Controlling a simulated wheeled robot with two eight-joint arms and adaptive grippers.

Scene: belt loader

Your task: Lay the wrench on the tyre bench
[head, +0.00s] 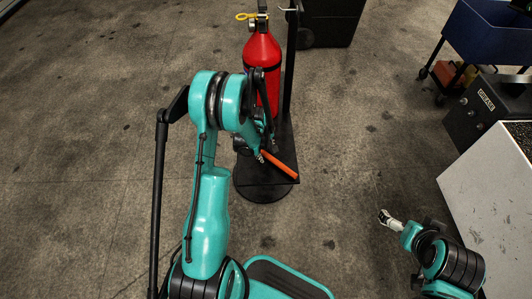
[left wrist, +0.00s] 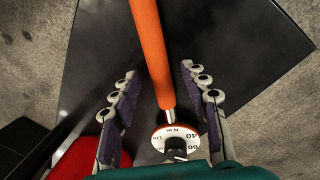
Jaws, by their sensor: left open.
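The wrench (head: 278,165) has an orange handle and lies across a black plate (head: 262,178) at the foot of the fire extinguisher stand. In the left wrist view the wrench (left wrist: 153,50) runs up between the fingers, with a round white dial (left wrist: 180,140) at its near end. My left gripper (left wrist: 158,78) is open, with one finger on each side of the wrench and gaps on both sides. In the head view my arm partly hides it. My right gripper (head: 388,219) is at the lower right, away from the wrench; its jaw state is unclear. I cannot tell which surface is the tyre bench.
A red fire extinguisher (head: 262,58) and a black post (head: 291,70) stand right behind the wrench. A pale cabinet (head: 480,200), a black box marked GREASE (head: 485,115) and a blue cart (head: 485,35) line the right. The floor at left is clear.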

